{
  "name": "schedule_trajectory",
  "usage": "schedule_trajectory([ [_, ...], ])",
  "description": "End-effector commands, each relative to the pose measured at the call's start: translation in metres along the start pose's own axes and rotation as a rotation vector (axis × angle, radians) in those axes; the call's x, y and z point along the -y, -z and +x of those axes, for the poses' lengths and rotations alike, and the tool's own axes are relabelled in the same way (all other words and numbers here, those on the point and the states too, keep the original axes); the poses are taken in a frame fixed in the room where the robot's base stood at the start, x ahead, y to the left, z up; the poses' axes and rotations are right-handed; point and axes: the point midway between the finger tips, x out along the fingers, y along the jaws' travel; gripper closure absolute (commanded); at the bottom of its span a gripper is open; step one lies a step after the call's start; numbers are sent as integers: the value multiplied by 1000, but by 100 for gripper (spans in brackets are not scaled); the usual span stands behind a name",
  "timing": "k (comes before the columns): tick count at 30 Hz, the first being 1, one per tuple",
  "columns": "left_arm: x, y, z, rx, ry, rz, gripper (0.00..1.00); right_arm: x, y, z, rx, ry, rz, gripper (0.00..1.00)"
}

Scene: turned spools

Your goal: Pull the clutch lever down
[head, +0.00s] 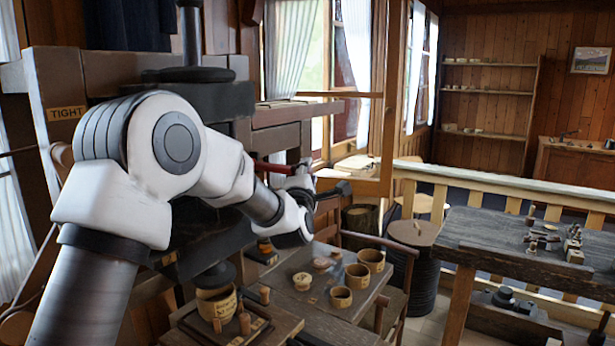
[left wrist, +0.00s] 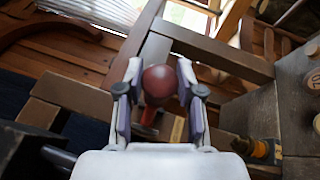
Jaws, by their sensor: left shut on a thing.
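The clutch lever is a red bar (head: 268,167) at the dark machine in the head view, mostly behind my left arm. Its round dark-red knob (left wrist: 158,82) shows in the left wrist view, with a short red stem below it. My left gripper (left wrist: 160,75) is shut on the knob, one finger on each side. In the head view the gripper (head: 297,179) is small and partly hidden by my wrist, at the lever's right end. My right gripper is not in view.
A sign reading TIGHT (head: 67,113) is on the machine's wooden frame. Below the gripper, a wooden table (head: 318,304) holds several labelled cups and small turned pieces. A wooden railing (head: 490,187) and a dark workbench (head: 480,232) stand to the right.

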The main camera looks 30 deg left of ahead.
Motion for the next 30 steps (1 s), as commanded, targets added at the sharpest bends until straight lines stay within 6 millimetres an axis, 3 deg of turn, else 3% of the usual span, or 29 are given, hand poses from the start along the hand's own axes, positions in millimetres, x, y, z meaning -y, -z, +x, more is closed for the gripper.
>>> schedule_trajectory([
  [6,4,2,-1,-4,10,-4,100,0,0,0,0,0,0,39],
  [7,4,2,-1,-4,10,-4,53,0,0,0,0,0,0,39],
  [8,4,2,-1,-4,10,-4,42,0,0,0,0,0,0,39],
  [9,4,2,-1,-4,10,-4,39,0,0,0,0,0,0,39],
  [20,3,1,-7,-1,8,-2,39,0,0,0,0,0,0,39],
  [23,3,1,-23,-1,8,-2,39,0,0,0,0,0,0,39],
  [30,4,1,-85,-1,11,0,39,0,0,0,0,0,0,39],
])
